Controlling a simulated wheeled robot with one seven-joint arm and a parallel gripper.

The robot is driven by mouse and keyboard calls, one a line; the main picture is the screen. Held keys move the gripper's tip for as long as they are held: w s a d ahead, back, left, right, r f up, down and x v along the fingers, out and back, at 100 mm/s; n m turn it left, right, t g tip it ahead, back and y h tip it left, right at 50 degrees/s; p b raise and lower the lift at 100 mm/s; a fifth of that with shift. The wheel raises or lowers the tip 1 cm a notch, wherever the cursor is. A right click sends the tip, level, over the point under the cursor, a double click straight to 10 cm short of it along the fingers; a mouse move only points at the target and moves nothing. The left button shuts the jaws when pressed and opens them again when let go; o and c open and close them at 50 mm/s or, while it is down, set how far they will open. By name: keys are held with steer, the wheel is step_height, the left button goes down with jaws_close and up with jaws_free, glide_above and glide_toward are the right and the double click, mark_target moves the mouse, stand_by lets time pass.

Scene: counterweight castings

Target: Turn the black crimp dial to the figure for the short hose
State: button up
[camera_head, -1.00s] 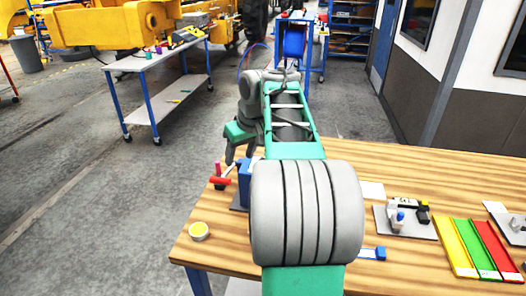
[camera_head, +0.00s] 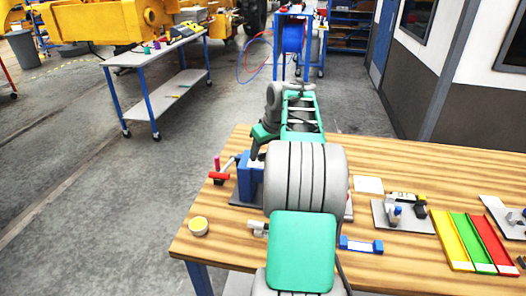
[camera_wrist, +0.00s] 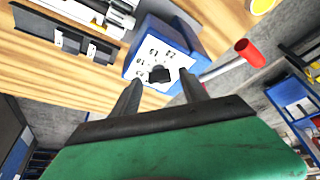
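The face is on a blue box (camera_wrist: 152,32), which also stands near the table's left edge in the head view (camera_head: 245,185). My gripper (camera_wrist: 161,79) is open, its two dark fingers apart on either side of the dial in the picture. Whether they touch the dial I cannot tell. In the head view my arm hides part of the box and the dial does not show clearly.
A red-ended lever (camera_wrist: 250,52) sticks out beside the box. A yellow-topped tin (camera_head: 199,226) stands near the wooden table's (camera_head: 420,165) left edge. A blue-ended piece (camera_head: 361,245), a grey fixture (camera_head: 403,222) and yellow, green and red channels (camera_head: 470,240) lie to the right.

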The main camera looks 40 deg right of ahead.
jaws_close()
stand_by(0.3)
steer(key=shift+m+b, duration=0.3)
steer(key=shift+a+f+m+h+b, duration=0.1)
steer(key=shift+m+h+b, duration=0.2)
steer(key=shift+m+b, duration=0.2)
steer(key=shift+w+m+h+b, duration=0.1)
steer(key=shift+m+h+b, duration=0.45)
steer(key=shift+m, duration=0.65)
steer(key=m, duration=0.2)
steer(key=m+g+h, duration=0.1)
steer(key=m, duration=0.1)
steer(key=shift+a+r+m, duration=0.15)
steer(key=shift+r+m, duration=0.05)
steer(key=shift+m, duration=0.2)
steer(key=shift+g, duration=0.3)
steer(key=shift+o, duration=0.3)
jaws_free()
